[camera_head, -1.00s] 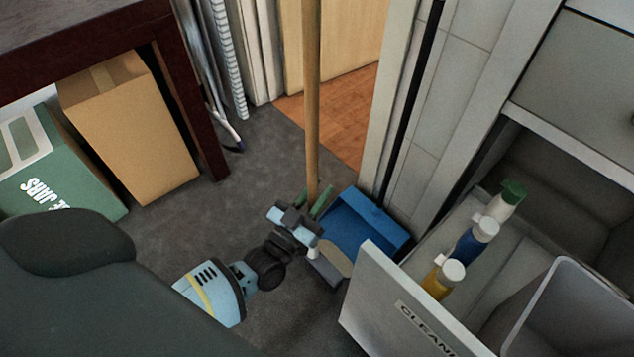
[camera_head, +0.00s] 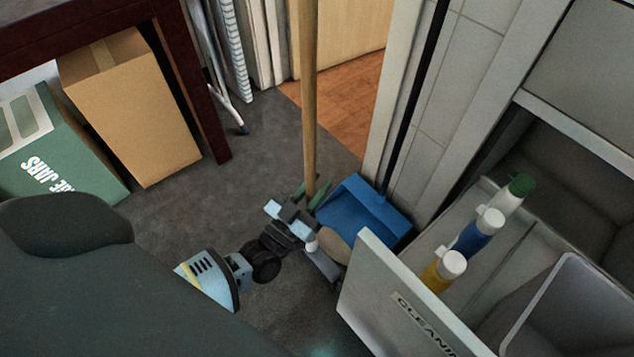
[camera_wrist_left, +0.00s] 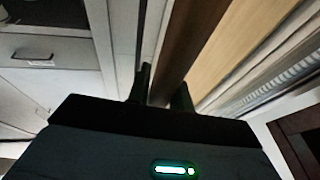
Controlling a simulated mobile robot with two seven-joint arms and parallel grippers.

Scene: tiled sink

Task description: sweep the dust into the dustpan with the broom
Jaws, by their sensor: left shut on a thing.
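The broom's long wooden handle (camera_head: 309,90) stands nearly upright. My left gripper (camera_head: 312,193) is shut around its lower part, close above the floor. The handle also shows between the two fingers in the left wrist view (camera_wrist_left: 190,45). The broom's head is hidden behind my gripper and wrist. The blue dustpan (camera_head: 366,214) lies just right of the gripper, against the cabinet side. A tan rounded piece (camera_head: 333,248) shows between my gripper and the dustpan; I cannot tell what it is. No dust can be made out. My right gripper is not in view.
An open drawer marked "CLEANIN" (camera_head: 405,300) stands close at the right, holding several bottles (camera_head: 478,232) and a grey bin (camera_head: 565,310). A cardboard box (camera_head: 135,110) and a green box (camera_head: 55,150) sit under a dark table (camera_head: 190,85). Grey floor (camera_head: 245,165) is free between.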

